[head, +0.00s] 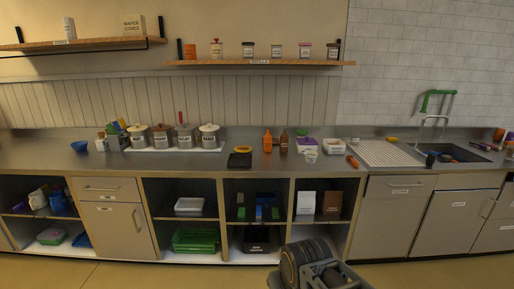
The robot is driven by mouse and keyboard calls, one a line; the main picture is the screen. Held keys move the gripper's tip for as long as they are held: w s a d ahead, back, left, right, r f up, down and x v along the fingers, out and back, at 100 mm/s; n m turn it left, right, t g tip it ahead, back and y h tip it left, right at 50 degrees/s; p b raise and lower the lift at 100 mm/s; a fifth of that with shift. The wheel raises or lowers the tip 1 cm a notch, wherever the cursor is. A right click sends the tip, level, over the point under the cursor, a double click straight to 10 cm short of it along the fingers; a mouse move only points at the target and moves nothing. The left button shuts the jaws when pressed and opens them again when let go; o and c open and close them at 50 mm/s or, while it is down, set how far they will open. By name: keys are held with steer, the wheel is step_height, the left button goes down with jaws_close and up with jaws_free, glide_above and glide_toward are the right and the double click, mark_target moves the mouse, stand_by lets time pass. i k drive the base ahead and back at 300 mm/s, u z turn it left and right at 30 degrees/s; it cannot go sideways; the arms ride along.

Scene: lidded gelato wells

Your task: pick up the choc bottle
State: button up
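A small dark brown bottle (284,142), which looks like the choc bottle, stands upright on the steel counter near the middle. Its label is too small to read. An orange bottle (267,142) stands just left of it, with a narrow gap. Part of my arm shows at the bottom edge, in front of the lower shelves and well short of the counter. My gripper's fingertips cannot be made out there. The brown bottle stands free of my arm.
A black scale-like item (239,160) lies left of the bottles. A white tub (307,146) and a clear cup (311,157) stand to the right. Several lidded wells (209,137) stand further left. The counter (210,161) in front of the bottles is mostly clear.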

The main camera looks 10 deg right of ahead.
mark_target(284, 148)
steer(key=u, duration=0.2)
steer(key=k, duration=0.1)
steer(key=z, duration=0.9)
steer(key=i, duration=0.7)
steer(key=z, duration=0.5)
steer(key=i, duration=0.8)
steer(key=u, duration=0.85)
steer(key=i, duration=0.8)
steer(key=u, duration=0.8)
steer(key=i, duration=0.45)
steer(key=z, duration=0.05)
